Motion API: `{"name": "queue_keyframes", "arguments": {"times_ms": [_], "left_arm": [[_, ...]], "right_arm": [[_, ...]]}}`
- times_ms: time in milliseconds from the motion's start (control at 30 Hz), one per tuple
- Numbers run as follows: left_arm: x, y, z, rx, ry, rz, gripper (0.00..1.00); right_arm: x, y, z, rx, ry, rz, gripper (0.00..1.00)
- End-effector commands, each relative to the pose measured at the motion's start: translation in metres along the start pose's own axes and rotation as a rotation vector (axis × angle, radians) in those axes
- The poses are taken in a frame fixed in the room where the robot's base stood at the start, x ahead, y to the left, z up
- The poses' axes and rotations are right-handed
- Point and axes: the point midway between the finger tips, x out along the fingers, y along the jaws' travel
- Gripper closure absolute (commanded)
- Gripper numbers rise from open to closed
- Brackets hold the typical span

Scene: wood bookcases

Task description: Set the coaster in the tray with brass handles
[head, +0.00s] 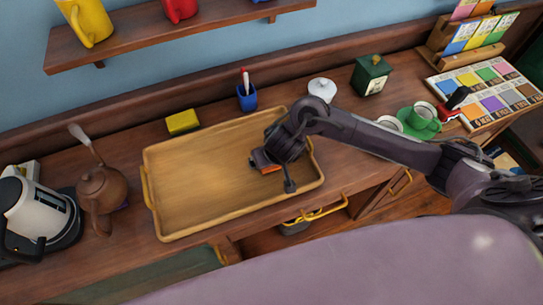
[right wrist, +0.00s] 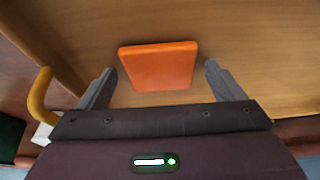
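The tray with brass handles (head: 190,215) lies on the wooden counter in the middle of the head view. The coaster is an orange square (right wrist: 160,67) in the right wrist view, resting on the tray's wooden floor as far as I can tell. In the head view only a sliver of the coaster (head: 271,169) shows beneath my right gripper (head: 273,173), at the tray's right part. My right gripper is open, with its fingers (right wrist: 161,86) on either side of the coaster and a gap at each. My left gripper is not in view.
Behind the tray stand a yellow block (head: 182,122), a blue pen cup (head: 247,97) and a white lidded pot (head: 322,89). A brown pot (head: 102,188) and a kettle (head: 38,208) are to the left. A green cup (head: 421,119) sits to the right. The tray's left half is clear.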

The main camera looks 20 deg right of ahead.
Motion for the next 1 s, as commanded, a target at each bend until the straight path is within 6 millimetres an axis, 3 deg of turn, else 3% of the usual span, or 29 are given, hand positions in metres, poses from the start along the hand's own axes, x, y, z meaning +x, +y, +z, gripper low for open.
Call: {"name": "queue_keyframes", "arguments": {"times_ms": [267,367,700,1000], "left_arm": [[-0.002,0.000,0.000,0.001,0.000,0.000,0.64],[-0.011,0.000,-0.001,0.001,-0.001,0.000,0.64],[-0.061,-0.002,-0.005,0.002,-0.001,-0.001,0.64],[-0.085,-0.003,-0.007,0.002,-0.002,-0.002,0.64]], "right_arm": [[-0.004,0.000,-0.003,0.000,0.002,-0.001,0.12],[-0.017,-0.001,-0.003,-0.001,0.000,-0.002,0.12],[-0.094,0.000,-0.005,-0.001,0.001,-0.001,0.12],[-0.122,0.000,-0.002,0.000,0.000,0.000,0.12]]}}
